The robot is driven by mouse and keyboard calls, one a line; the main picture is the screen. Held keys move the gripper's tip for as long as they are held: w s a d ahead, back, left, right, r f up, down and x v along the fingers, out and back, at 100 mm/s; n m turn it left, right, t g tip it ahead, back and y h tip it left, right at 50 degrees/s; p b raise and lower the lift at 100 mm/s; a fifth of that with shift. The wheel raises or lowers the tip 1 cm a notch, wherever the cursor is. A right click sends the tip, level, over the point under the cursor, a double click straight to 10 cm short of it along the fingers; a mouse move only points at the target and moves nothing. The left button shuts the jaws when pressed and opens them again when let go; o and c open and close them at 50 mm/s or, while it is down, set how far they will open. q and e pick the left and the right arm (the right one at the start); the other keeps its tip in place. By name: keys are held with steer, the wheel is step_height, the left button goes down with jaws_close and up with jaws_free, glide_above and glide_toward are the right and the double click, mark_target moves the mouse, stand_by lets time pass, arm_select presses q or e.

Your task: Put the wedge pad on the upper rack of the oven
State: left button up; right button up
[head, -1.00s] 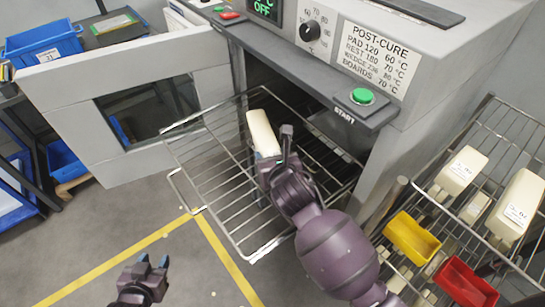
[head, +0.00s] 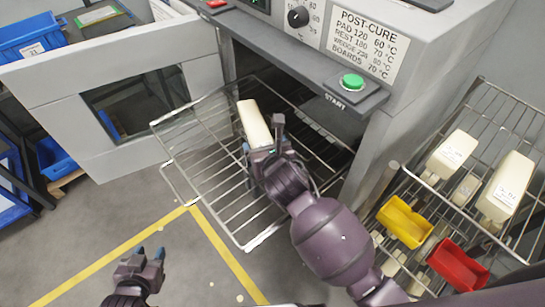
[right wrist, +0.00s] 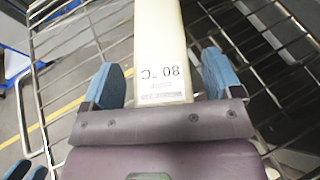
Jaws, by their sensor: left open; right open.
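A long cream block, the wedge pad (head: 254,124), lies on the pulled-out wire rack (head: 204,187) of the oven (head: 300,72). In the right wrist view the pad (right wrist: 160,40) shows a label reading 80 °C, upside down. My right gripper (head: 263,140) is at the pad's near end. Its blue fingers (right wrist: 165,82) are open, one on each side of the pad, with gaps visible. My left gripper (head: 150,254) is open and empty over the floor at the lower left.
The oven door (head: 60,108) stands open at the left. A wire shelf at the right (head: 520,137) holds other cream blocks, a yellow bin (head: 406,222) and a red bin (head: 458,265). A green START button (head: 352,82) sits on the ledge above the opening.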

steer(key=p+v, duration=0.1)
steer(key=v, duration=1)
steer(key=shift+s+d+r, duration=0.1)
steer(key=shift+s+r, duration=0.05)
steer(key=shift+s, duration=0.1)
steer(key=shift+d+m, duration=0.4)
steer(key=shift+m, duration=0.2)
steer(key=s+d+f+n+g+h, duration=0.1)
steer(key=s+d+f+n+g, duration=0.15)
steer(key=s+d+n, duration=0.7)
steer(key=s+d+f+n+g+h, duration=0.15)
steer(key=d+n+g, duration=0.35)
steer(key=n, duration=0.9)
steer(key=s+d+f+n+g+h, duration=0.2)
steer(key=s+d+n, duration=0.55)
steer(key=n, duration=0.35)
steer(key=w+f+n+t+y, duration=0.1)
steer(key=w+f+t, duration=0.7)
steer(key=f, duration=0.2)
steer(key=shift+w+d, duration=0.15)
steer(key=shift+d, duration=0.1)
